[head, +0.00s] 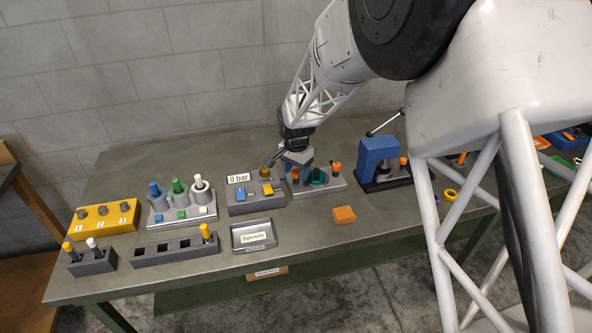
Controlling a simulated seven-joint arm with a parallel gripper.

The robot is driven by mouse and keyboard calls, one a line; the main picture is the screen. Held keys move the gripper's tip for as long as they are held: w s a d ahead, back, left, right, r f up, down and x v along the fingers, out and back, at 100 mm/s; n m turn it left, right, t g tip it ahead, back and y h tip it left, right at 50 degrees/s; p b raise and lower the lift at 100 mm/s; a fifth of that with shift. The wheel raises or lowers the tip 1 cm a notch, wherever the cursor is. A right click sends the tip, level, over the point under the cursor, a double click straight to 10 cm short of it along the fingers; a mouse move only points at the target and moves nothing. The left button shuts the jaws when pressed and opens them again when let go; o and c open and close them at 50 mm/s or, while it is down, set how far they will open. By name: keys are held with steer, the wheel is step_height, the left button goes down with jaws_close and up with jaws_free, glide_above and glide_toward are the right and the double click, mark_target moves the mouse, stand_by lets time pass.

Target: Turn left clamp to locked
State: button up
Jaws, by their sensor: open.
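The clamp fixture has a grey base (330,186) and a teal round part (317,177) in its middle. An orange left clamp (295,175) stands at its left end, and an orange right clamp (336,167) at its right end. My gripper (283,158) is open, above and behind the left end of the fixture, close to the left clamp. It appears apart from the clamp, but the exact gap is hard to tell. The left clamp's lock position is too small to read.
Left of the fixture is a grey panel (254,208) marked "0 bar". A blue press (376,156) stands to the right. An orange block (344,215) and a labelled tray (254,249) lie in front. Bare bench (310,237) shows between them. My arm hides part of the right side.

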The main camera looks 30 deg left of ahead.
mark_target(297, 171)
steer(key=shift+r, duration=3.9)
steer(key=shift+d+r, duration=0.1)
steer(key=shift+d, duration=0.1)
steer(key=s+d+r, duration=0.2)
steer(key=d+r, duration=0.3)
steer(key=d, duration=0.7)
steer(key=s+d+r+t, duration=0.15)
steer(key=d+r, duration=0.35)
steer(key=d, duration=0.6)
steer(key=s+d+r, duration=0.2)
steer(key=d+r, duration=0.4)
steer(key=d, duration=0.6)
steer(key=s+d+n+t, duration=0.1)
steer(key=s+d, duration=2.2)
steer(key=s, duration=0.1)
steer(key=shift+s+f, duration=0.25)
steer(key=shift+s, duration=0.05)
